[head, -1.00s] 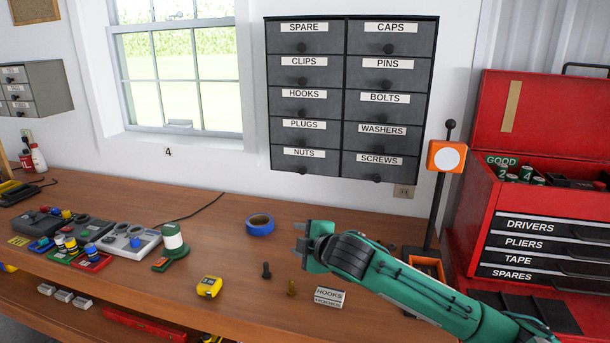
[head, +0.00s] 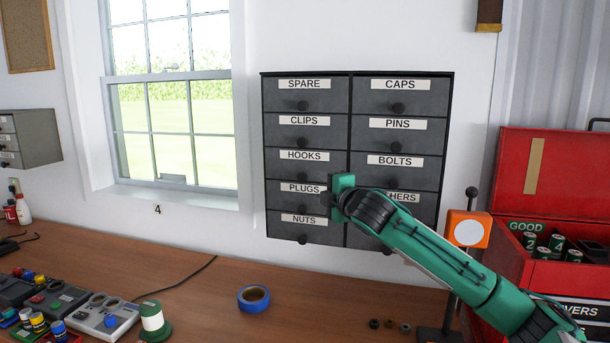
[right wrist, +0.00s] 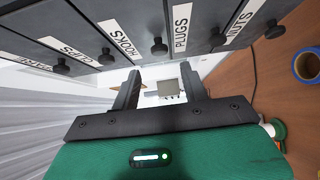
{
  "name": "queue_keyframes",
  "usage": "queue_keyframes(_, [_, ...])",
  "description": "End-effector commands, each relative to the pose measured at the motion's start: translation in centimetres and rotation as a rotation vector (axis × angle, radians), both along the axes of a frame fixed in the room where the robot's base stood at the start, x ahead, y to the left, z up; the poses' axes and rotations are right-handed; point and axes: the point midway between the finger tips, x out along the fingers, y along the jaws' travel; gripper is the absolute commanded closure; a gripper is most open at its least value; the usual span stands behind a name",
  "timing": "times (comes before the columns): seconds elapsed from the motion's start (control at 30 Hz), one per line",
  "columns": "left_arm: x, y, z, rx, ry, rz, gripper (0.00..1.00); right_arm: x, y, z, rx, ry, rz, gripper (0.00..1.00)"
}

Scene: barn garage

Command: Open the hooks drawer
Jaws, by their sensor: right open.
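The hooks drawer (head: 280,170) is in the left column of the dark wall cabinet, third from the top, below clips and above plugs. It looks shut, and its round black knob (head: 303,174) is free. My right gripper (head: 327,196) is open and empty in front of the cabinet, by the plugs drawer's right end, right of and slightly below the hooks knob. Its two fingers (right wrist: 160,88) also show in the right wrist view, apart from the knobs. My left gripper is out of view.
The neighbouring plugs drawer (head: 280,199) and clips drawer (head: 280,132) have similar knobs. Blue tape (head: 254,298) lies on the wooden bench below. A post with an orange box (head: 468,229) and a red tool chest (head: 560,180) stand at the right.

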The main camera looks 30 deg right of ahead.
Motion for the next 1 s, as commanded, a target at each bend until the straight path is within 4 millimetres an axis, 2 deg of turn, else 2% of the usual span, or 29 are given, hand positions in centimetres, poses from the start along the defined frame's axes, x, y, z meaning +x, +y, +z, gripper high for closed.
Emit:
queue_keyframes(0.03, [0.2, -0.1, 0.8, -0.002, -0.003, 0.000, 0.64, 1.0, 0.0, 0.4, 0.005, 0.000, 0.001, 0.55])
queue_keyframes(0.3, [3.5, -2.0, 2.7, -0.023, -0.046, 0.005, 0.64, 5.7, -0.4, 0.4, 0.004, 0.000, 0.001, 0.55])
queue_keyframes(0.5, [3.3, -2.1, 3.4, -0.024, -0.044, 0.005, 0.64, 7.9, -0.5, 0.2, 0.002, 0.000, 0.002, 0.55])
queue_keyframes(0.73, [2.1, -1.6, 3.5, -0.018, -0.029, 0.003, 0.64, 8.6, -0.6, 0.0, -0.001, 0.000, 0.002, 0.55])
queue_keyframes(0.93, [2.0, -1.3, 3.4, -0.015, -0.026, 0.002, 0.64, 8.6, -0.6, 0.0, -0.001, 0.000, 0.002, 0.55])
queue_keyframes(1.0, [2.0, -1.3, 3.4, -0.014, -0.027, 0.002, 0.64, 8.6, -0.6, 0.0, -0.001, 0.000, 0.002, 0.67])
